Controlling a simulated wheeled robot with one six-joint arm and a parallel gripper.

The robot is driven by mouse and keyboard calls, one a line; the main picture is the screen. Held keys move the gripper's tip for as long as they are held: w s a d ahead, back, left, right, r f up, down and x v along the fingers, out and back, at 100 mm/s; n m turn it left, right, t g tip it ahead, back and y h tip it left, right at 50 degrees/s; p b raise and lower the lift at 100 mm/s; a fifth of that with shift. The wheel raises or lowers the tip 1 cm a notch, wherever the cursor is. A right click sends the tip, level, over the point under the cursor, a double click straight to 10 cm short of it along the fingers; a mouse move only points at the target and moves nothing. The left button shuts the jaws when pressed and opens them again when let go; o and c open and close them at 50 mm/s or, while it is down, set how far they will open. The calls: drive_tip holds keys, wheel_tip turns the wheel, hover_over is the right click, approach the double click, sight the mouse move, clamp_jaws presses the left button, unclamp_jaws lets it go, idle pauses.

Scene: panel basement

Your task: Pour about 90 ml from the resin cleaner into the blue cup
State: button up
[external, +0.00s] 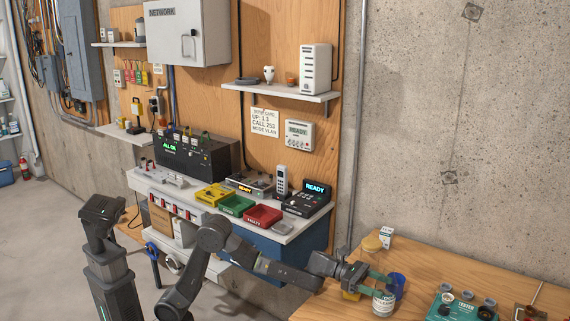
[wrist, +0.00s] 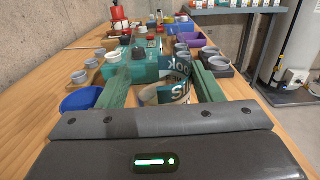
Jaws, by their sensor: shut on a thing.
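The resin cleaner is a pale round jar (external: 384,304) with a printed label, at the lower right of the external view. My gripper (external: 378,284) is shut on it. In the wrist view the teal and white label (wrist: 176,86) shows between my green fingers. The jar looks roughly upright; I cannot tell whether its base touches the table, and its contents are hidden. The blue cup (external: 398,284) stands just beyond my fingers in the external view. In the wrist view the cup (wrist: 80,98) is just left of the left finger, close beside the jar.
The wooden table (external: 420,262) also bears a teal tester box (external: 447,308), several small grey cups (wrist: 80,77) and a purple bin (wrist: 190,42). A small white carton (external: 386,237) and a tan round lid (external: 371,244) stand at the table's back left.

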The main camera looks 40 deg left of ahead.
drive_tip(key=shift+r+n+p, duration=0.3)
drive_tip(key=shift+p, duration=0.35)
